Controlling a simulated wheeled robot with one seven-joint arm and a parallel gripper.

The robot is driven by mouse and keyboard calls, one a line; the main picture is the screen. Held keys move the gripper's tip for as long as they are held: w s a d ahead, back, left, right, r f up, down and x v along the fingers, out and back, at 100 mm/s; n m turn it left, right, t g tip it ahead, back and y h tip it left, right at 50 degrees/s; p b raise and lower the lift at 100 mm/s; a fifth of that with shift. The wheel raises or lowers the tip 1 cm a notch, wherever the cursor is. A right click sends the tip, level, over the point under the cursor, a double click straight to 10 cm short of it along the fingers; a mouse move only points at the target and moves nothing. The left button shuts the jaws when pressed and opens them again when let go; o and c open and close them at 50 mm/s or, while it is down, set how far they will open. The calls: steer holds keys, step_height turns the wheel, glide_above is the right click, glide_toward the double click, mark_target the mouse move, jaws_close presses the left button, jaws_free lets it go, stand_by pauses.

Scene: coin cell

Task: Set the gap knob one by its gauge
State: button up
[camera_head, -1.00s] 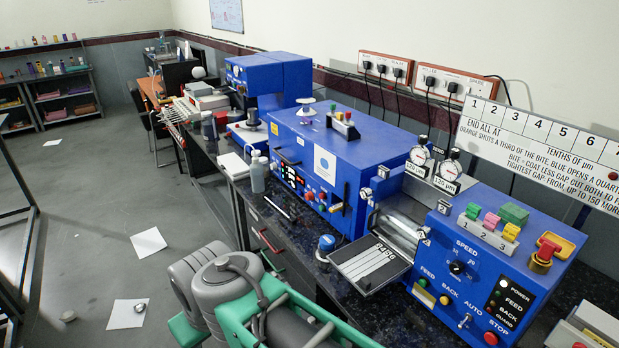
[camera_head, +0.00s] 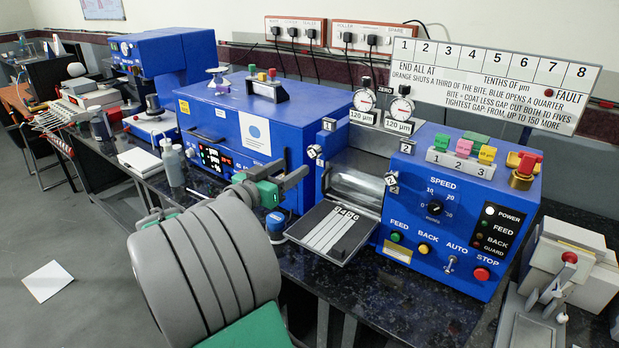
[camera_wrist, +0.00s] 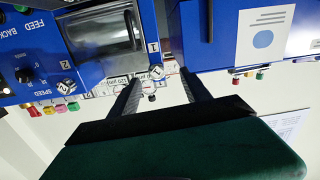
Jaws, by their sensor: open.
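Gap knob one (camera_head: 314,151) is a small pale knob near tag 1 on the left side of the blue roller machine (camera_head: 440,215). It also shows in the wrist view (camera_wrist: 157,72), ahead of my fingers. Its likely gauge, the left dial (camera_head: 364,99), stands on top above a "120 µm" plate; the needle is too small to read. A second dial (camera_head: 400,108) stands to its right, also above "120 µm". Knob two (camera_head: 391,180) is at the right side of the roller. My gripper (camera_head: 290,174) is open and empty, left of and below knob one, apart from it.
A blue oven-like box (camera_head: 235,130) stands close on the left of the roller machine. A slatted tray (camera_head: 332,230) juts out in front. A white rule board (camera_head: 490,80) stands behind. Dark counter (camera_head: 400,300) is free in front of the machine.

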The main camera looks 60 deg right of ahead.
mark_target(312, 153)
steer(key=d, duration=0.2)
steer(key=s+d+p, duration=0.1)
steer(key=d, duration=0.2)
steer(key=s+d, duration=0.1)
steer(key=d, duration=0.2)
steer(key=shift+r+p, duration=0.4)
steer(key=shift+c, duration=0.5)
jaws_close()
